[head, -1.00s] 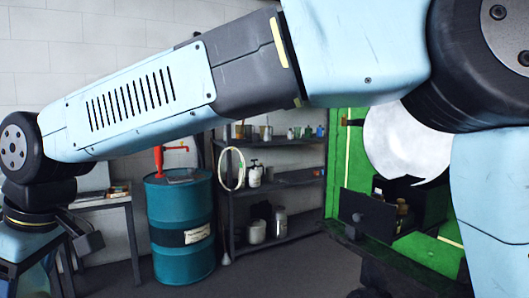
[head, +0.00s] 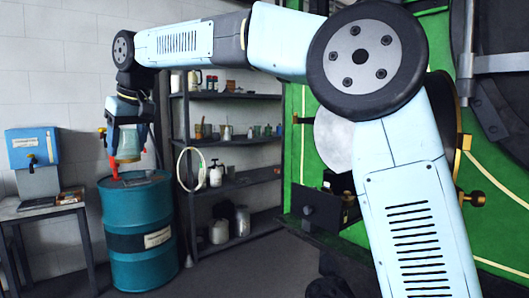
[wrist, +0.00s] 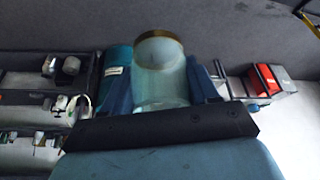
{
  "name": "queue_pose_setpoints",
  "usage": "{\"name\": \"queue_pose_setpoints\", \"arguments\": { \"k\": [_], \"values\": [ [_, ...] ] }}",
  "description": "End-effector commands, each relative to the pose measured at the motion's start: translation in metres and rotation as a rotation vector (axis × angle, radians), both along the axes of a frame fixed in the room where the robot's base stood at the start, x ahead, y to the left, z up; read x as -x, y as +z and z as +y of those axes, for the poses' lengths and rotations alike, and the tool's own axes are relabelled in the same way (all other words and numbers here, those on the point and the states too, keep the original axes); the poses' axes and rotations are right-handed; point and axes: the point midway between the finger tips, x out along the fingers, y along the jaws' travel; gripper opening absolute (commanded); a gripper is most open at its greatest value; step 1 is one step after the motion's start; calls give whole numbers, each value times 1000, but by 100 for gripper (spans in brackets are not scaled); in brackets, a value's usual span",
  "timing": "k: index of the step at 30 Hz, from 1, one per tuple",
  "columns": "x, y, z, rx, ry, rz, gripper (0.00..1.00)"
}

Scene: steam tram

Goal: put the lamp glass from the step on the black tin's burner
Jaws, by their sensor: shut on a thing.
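My gripper (head: 127,128) is shut on the lamp glass (head: 128,146), a clear greenish cylinder with a brass-coloured rim at its lower end. In the head view it hangs upright in front of the wall, with the blue drum lower down behind it. In the wrist view the glass (wrist: 160,82) sits between the two blue fingers (wrist: 164,82), its brass rim facing away from the palm. I cannot make out the black tin or its burner for certain in either view.
A blue drum (head: 140,215) with a red pump stands below. Dark shelves (head: 235,140) hold jars and bottles. A bench (head: 40,210) with a blue box is at left. The green tram side (head: 305,110), with a black open box (head: 322,207), is at right. Some floor is clear.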

Motion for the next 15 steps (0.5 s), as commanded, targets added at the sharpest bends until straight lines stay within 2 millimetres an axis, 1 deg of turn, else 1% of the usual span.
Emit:
{"name": "queue_pose_setpoints", "arguments": {
  "k": [1, 3, 5, 6, 8, 9, 11, 12, 14, 15],
  "values": [
    [-17, 3, -18, 0, -64, -2, 28],
    [-35, 5, -42, 1, -149, -1, 28],
    [-50, 6, -62, 1, -220, -1, 28],
    [-59, 6, -76, 2, -268, -2, 28],
    [-72, 6, -98, 2, -339, -2, 28],
    [-79, 5, -112, 2, -384, -1, 28],
    [-89, 4, -133, 1, -452, -1, 28],
    [-95, 3, -148, 3, -498, -1, 28],
    [-104, 0, -170, 2, -565, -1, 28],
    [-108, -1, -184, 2, -607, 0, 28]
  ]
}}
